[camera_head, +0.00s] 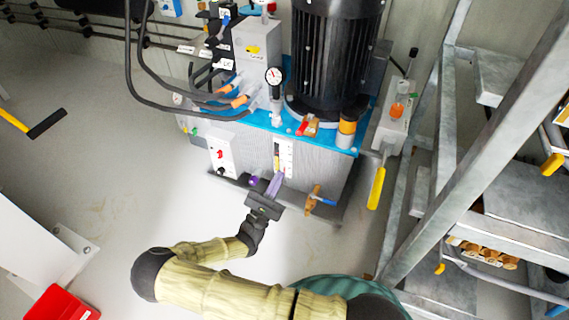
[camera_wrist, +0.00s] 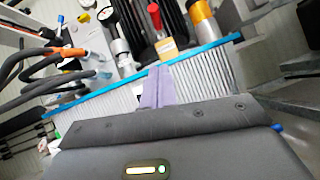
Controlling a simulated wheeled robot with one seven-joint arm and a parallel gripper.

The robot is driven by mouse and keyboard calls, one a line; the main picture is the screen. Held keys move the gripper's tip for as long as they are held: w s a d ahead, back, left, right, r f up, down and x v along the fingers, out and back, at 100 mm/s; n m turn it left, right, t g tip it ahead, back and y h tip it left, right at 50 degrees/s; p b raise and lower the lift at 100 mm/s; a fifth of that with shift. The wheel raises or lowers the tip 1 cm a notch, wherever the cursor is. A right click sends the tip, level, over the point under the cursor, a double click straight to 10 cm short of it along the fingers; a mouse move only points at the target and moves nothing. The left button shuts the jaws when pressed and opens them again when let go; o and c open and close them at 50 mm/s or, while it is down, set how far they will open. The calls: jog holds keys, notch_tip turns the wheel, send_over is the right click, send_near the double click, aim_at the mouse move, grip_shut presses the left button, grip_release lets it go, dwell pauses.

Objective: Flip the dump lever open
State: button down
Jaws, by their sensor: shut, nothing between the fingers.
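No part is labelled as the dump lever, so I cannot tell for sure which it is. A small red handle (camera_head: 303,126) sits on the blue top of the pump unit, left of an orange-topped cylinder (camera_head: 347,128). In the wrist view the red handle (camera_wrist: 155,20) stands above the fingertips, apart from them. A long yellow lever (camera_head: 376,187) hangs at the unit's right side. My gripper (camera_head: 275,183) is shut and empty in front of the unit's grey front face. Its purple fingers (camera_wrist: 158,85) point toward the unit; the wrist view does not settle whether they touch it.
A black motor (camera_head: 332,55) and a pressure gauge (camera_head: 273,76) stand on the unit, with black hoses (camera_head: 150,95) at left. A brass valve with a blue handle (camera_head: 320,200) sticks out low in front. Metal framing (camera_head: 480,150) closes the right side.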

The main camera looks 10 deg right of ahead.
aim_at(305, 125)
jog(key=s+r+x, duration=0.1)
jog(key=r+x, duration=0.1)
jog(key=x, duration=1)
jog(key=shift+s+a, duration=0.2)
jog(key=shift+s, duration=0.15)
jog(key=shift+r+p, duration=0.25)
jog(key=shift+p, duration=0.45)
